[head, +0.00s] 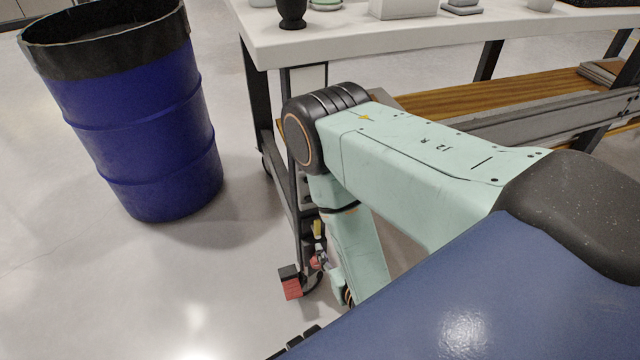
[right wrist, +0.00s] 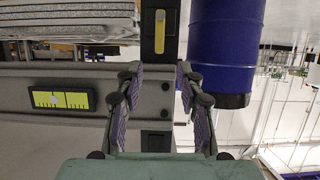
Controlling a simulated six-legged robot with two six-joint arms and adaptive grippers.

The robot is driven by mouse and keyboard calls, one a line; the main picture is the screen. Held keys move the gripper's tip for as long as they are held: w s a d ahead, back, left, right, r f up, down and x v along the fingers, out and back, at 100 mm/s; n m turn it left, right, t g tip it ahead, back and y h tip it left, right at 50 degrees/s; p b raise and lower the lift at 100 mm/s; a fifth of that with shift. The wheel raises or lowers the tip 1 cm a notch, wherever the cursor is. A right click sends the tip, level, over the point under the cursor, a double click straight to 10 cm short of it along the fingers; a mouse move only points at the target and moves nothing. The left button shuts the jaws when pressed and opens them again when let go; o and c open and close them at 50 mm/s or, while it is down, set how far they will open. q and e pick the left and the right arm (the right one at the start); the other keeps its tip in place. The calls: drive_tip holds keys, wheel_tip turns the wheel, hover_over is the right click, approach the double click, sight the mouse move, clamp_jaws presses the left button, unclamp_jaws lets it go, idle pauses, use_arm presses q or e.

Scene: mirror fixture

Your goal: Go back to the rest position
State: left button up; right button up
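My right arm (head: 430,165) comes in from the right in the head view, bends at a black joint and hangs down beside the workbench. Its right gripper (head: 304,272) is low near the bench leg, partly hidden by my own arm and body. In the right wrist view the two fingers of the right gripper (right wrist: 158,82) stand apart with nothing held between them. My left gripper is not in either view.
A white-topped workbench (head: 400,38) with small items and a wooden lower shelf (head: 480,98) stands close behind my right arm. A blue barrel (head: 150,130) stands at the left; it also shows in the right wrist view (right wrist: 225,45). The floor between looks clear.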

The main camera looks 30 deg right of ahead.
drive_tip(key=s+a+f+g+y, duration=0.1)
drive_tip(key=s+f+g, duration=0.4)
drive_tip(key=s+f, duration=0.15)
drive_tip(key=s+a+r+n+g+y+p, duration=0.1)
drive_tip(key=s+r+g+p, duration=0.15)
drive_tip(key=s, duration=0.25)
drive_tip(key=s+a+r+n+g+p, duration=0.1)
drive_tip(key=s+g+p, duration=0.15)
drive_tip(key=s, duration=0.35)
drive_tip(key=s+a+r+g+p, duration=0.1)
drive_tip(key=r+p, duration=0.1)
drive_tip(key=r, duration=0.3)
drive_tip(key=s+a+r+g+y+p, duration=0.1)
drive_tip(key=s+r+g+p, duration=0.1)
drive_tip(key=r, duration=0.3)
drive_tip(key=shift+s+r+p, duration=0.15)
drive_tip(key=shift+s+p, duration=0.15)
drive_tip(key=shift+p, duration=0.05)
drive_tip(key=shift+d, duration=0.1)
drive_tip(key=shift+s+d, duration=0.1)
drive_tip(key=shift+s, duration=0.05)
